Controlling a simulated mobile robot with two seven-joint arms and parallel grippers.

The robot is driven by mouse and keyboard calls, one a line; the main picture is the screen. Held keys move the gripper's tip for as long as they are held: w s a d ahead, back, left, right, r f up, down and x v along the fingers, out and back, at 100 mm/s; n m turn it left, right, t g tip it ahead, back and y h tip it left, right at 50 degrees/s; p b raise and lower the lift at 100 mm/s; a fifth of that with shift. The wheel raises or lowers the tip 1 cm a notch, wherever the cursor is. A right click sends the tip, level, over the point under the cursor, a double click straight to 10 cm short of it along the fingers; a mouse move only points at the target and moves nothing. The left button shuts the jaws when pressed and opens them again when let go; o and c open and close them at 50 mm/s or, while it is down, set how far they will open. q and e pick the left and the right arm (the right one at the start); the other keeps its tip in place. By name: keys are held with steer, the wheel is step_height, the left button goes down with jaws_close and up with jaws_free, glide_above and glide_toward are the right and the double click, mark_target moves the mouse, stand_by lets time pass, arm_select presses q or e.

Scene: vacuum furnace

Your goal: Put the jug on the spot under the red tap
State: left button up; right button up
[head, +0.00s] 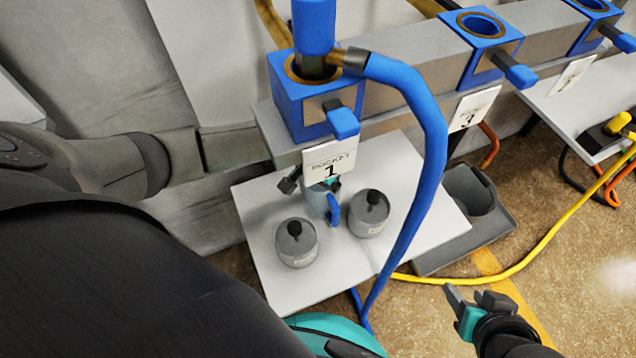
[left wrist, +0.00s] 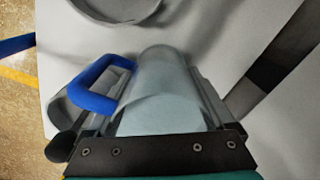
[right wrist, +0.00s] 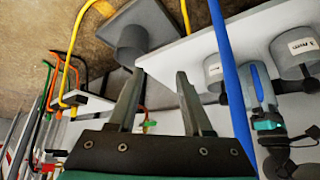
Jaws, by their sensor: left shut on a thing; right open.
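The jug (head: 319,203) is a clear, pale blue cup with a blue handle (head: 333,210). It is at the white shelf under the socket 1 sign, partly hidden by that sign. My left gripper (head: 312,186) is shut on the jug. In the left wrist view the jug (left wrist: 160,95) lies between the fingers, its handle on the left; I cannot tell whether its base touches the shelf. My right gripper (head: 478,298) is open and empty, low at the right over the floor, away from the jug. I see no red tap in any view.
Two grey lidded pots (head: 296,243) (head: 370,213) stand on the white shelf (head: 300,290) close to the jug. A thick blue hose (head: 432,160) hangs in front of the shelf. A yellow hose (head: 520,265) and a grey tray (head: 470,238) lie on the floor to the right.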

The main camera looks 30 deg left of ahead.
stand_by(0.3)
arm_select(q)
steer(key=o, duration=1.2)
steer(key=shift+f, duration=0.15)
steer(key=shift+c, duration=0.2)
